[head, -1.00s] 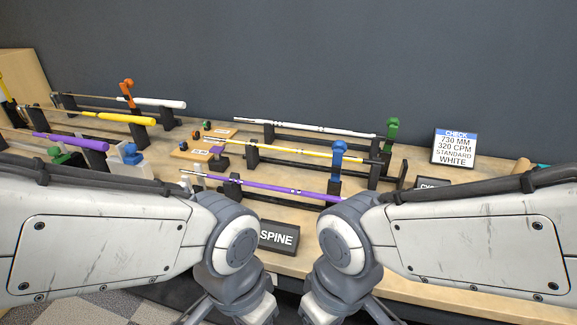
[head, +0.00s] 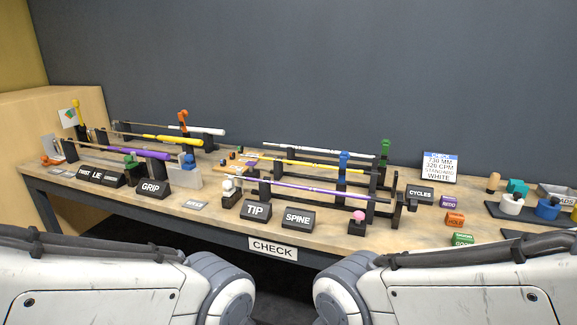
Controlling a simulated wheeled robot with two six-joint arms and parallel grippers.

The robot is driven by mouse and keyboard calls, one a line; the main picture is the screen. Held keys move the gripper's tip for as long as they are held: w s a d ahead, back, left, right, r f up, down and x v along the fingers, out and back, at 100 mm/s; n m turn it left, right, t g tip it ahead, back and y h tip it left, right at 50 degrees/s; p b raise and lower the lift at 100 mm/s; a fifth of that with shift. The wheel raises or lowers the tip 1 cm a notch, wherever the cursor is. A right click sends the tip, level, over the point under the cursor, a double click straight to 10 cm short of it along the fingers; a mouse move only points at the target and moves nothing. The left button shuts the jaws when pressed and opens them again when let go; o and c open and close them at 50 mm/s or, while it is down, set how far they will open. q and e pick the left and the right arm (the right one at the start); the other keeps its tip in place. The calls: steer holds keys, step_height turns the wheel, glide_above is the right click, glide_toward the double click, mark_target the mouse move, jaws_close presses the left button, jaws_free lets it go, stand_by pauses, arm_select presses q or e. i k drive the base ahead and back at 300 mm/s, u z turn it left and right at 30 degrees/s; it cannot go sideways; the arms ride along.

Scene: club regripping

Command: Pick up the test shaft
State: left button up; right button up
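Three slim shafts lie across black stands on the middle of the bench: a white shaft (head: 318,150) at the back, a yellow shaft (head: 290,161) in the middle and a purple shaft (head: 305,190) at the front. No label in view marks one of them as the test shaft. A small sign (head: 440,167) behind them reads CHECK, 730 MM, 320 CPM, STANDARD, WHITE. Both my arms show only as links along the bottom edge, short of the bench. Both my grippers are out of view, so what they hold is hidden.
The wooden bench (head: 215,220) carries clubs with white (head: 205,131), yellow (head: 165,139) and purple (head: 140,153) grips at left. Colored blocks and cups (head: 511,203) crowd the right end.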

mark_target(314, 165)
steer(key=u, duration=0.65)
steer(key=i, duration=1.1)
steer(key=z, duration=0.15)
